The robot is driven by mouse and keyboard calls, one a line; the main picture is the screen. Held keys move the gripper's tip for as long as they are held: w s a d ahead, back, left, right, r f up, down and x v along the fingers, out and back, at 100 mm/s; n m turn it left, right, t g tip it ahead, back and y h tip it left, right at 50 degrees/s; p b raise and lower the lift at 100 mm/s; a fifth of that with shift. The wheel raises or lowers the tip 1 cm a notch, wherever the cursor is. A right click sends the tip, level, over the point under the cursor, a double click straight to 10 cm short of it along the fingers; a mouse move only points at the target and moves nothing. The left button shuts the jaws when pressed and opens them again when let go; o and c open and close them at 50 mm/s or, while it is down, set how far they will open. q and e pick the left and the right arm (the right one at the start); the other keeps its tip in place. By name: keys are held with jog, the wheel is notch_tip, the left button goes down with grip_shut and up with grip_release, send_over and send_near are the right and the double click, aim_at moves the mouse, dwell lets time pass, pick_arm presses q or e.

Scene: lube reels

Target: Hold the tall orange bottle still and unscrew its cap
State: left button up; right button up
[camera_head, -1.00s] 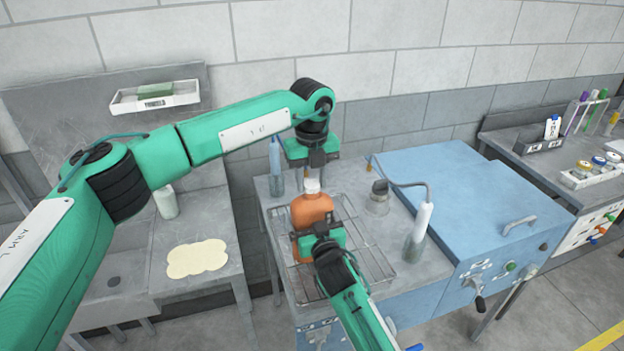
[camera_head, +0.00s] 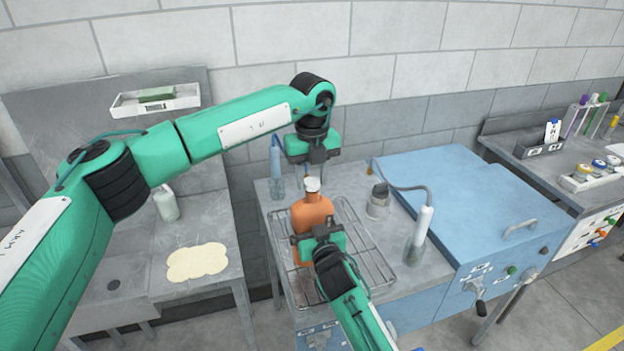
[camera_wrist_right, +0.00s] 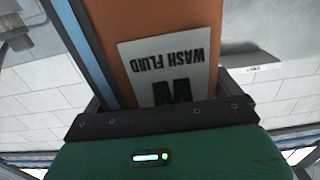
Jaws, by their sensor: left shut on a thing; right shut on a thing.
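The orange bottle (camera_head: 313,212) stands upright on the wire rack, its white cap (camera_head: 312,185) on top. In the right wrist view its orange side (camera_wrist_right: 150,25) fills the middle, with an upside-down WASH FLUID label (camera_wrist_right: 168,68). My right gripper (camera_head: 320,236) is shut on the bottle's body from the front. My left gripper (camera_head: 311,174) points down from above and is shut on the cap; its fingertips are small and partly hidden. I cannot tell whether the cap is loose.
The wire rack (camera_head: 378,268) lies on a grey bench. A clear bottle (camera_head: 276,170) stands behind left, a grey jar (camera_head: 378,200) and a spouted wash bottle (camera_head: 418,240) to the right. A blue cabinet (camera_head: 450,185) fills the right side.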

aim_at(312, 181)
pick_arm(q)
jog(key=shift+r, duration=0.2)
pick_arm(e)
jog(key=shift+f, duration=0.1)
pick_arm(q)
jog(key=shift+r, duration=2)
pick_arm(e)
jog(key=o, duration=1.5)
